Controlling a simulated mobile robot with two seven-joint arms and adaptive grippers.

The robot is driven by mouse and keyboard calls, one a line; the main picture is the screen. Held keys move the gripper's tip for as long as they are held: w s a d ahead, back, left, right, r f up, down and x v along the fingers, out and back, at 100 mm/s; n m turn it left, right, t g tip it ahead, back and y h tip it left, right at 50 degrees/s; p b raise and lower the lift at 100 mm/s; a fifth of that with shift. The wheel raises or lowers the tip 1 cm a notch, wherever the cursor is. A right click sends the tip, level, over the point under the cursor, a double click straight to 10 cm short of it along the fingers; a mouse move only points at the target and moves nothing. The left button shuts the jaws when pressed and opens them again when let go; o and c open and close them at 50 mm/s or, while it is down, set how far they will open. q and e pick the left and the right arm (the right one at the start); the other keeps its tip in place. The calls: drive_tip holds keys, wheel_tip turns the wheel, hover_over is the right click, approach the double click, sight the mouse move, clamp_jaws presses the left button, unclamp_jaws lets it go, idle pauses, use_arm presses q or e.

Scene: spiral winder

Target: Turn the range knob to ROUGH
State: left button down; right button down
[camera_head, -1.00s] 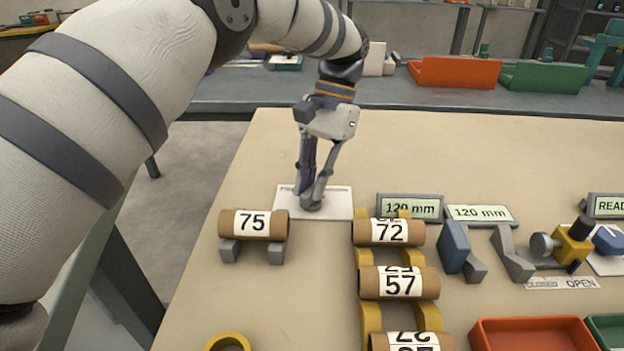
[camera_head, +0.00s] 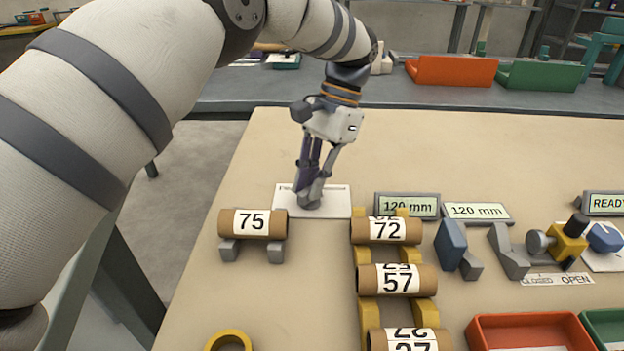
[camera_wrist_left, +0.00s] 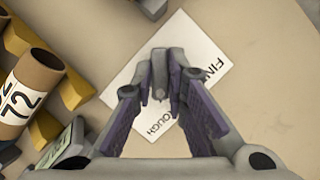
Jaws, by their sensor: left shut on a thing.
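The range knob (camera_head: 309,203) is a small grey knob on a white label plate (camera_head: 335,202) at the back left of the table. My left gripper (camera_head: 308,190) comes down on it from above and is shut on it. In the left wrist view the knob (camera_wrist_left: 160,75) sits between the purple-padded fingertips (camera_wrist_left: 160,92). The plate there (camera_wrist_left: 207,85) reads "FIN…" at upper right and "…OUGH" lower down, partly covered by a finger. The knob's pointer seems to lie between the two words; its exact setting is hard to tell. My right gripper is out of view.
A tube marked 75 (camera_head: 252,223) rests on grey supports in front of the plate. Tubes marked 72 (camera_head: 388,230) and 57 (camera_head: 398,279) lie on a yellow rack to the right. Two 120 mm displays (camera_head: 408,206) stand beside the plate. The table behind is clear.

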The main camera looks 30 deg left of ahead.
use_arm(q)
drive_tip(key=c, duration=1.6)
unclamp_jaws()
drive_tip(key=v, duration=0.7)
drive_tip(key=shift+r, duration=0.25)
